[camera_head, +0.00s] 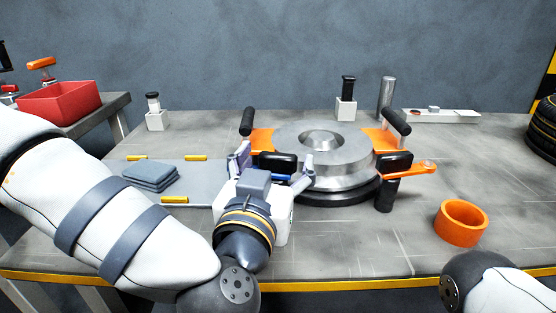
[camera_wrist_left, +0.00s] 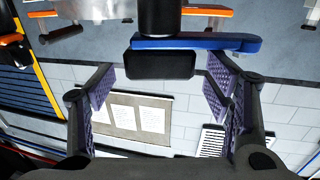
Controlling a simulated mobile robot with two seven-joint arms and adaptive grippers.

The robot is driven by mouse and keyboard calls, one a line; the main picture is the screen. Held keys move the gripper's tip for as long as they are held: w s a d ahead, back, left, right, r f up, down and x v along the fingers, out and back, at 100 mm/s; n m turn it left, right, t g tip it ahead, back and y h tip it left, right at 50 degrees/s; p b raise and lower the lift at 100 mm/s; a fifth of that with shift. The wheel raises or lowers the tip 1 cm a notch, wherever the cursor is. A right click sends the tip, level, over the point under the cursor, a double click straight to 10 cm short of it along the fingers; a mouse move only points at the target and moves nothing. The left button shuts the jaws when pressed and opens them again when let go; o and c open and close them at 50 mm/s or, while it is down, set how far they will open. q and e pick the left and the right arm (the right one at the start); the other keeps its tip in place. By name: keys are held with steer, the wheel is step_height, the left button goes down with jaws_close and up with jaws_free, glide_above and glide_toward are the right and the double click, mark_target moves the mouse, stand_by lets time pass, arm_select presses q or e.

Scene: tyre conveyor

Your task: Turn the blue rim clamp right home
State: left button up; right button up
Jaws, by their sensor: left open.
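The blue rim clamp shows in the left wrist view as a flat blue lever (camera_wrist_left: 200,43) under a black post, with a black block below it. In the head view only a small blue strip (camera_head: 252,177) shows beneath the black block (camera_head: 278,163) at the left of the silver rim (camera_head: 322,150); my gripper hides the rest. My left gripper (camera_head: 270,170) is open, its purple-padded fingers on either side of the clamp's black block. In the left wrist view the fingers (camera_wrist_left: 160,90) stand apart, with clear gaps to the block. My right gripper is out of view.
An orange clamp lever (camera_head: 410,168) stands at the rim's right. An orange ring (camera_head: 461,222) lies front right. Folded grey cloths (camera_head: 152,176) lie on a grey mat at the left. A red bin (camera_head: 60,103) and tyres (camera_head: 545,125) flank the bench.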

arm_select(q)
steer(key=shift+x, duration=0.95)
steer(key=c, duration=1.7)
